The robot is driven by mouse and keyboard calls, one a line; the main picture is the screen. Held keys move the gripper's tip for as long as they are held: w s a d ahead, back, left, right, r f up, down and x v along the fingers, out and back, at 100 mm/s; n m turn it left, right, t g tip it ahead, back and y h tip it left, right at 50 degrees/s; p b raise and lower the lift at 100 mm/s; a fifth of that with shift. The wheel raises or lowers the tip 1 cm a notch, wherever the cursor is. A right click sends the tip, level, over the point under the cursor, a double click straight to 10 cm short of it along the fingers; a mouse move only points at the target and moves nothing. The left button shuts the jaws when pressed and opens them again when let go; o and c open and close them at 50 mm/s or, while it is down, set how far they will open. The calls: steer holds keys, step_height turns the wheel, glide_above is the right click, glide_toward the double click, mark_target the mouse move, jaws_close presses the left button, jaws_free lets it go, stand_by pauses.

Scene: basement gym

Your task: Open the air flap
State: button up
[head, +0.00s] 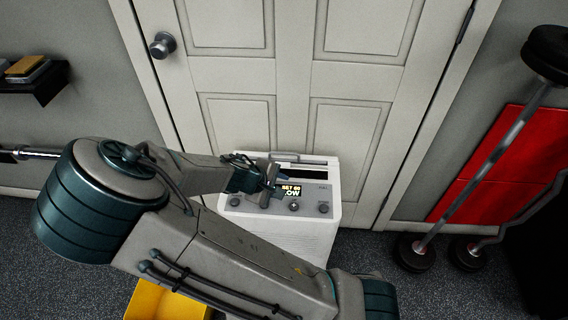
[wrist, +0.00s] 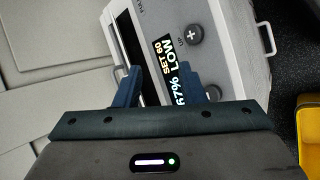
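A white dehumidifier (head: 290,236) stands on the floor against the door. Its top panel has a lit display (head: 291,190) reading SET 60 and LOW, with round knobs or buttons beside it. Behind the display is a dark slot with a pale bar along it, probably the air flap (head: 300,161); I cannot tell its exact position. In the wrist view the dark slot and bar (wrist: 122,50) lie by the left finger. My gripper (wrist: 159,68) is open and empty over the panel, with the display between its fingers. In the head view my gripper (head: 264,184) hides the panel's left part.
A closed white door (head: 290,75) with a round knob (head: 163,45) is behind the dehumidifier. A yellow bin (head: 165,302) is at the front left. A barbell (head: 490,165) leans at the right by red panels (head: 510,150). A dark shelf (head: 40,85) is at the left.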

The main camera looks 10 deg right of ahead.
mark_target(288, 165)
steer(key=w+a+r+n+t, duration=0.3)
steer(key=a+r+t, duration=0.1)
steer(key=shift+h, duration=0.3)
steer(key=x, duration=0.4)
steer(key=b+x, duration=0.1)
steer(key=x, duration=0.8)
steer(key=shift+s+d+f+b, duration=0.1)
steer(key=shift+d+f+b, duration=0.1)
steer(key=shift+f+b, duration=0.2)
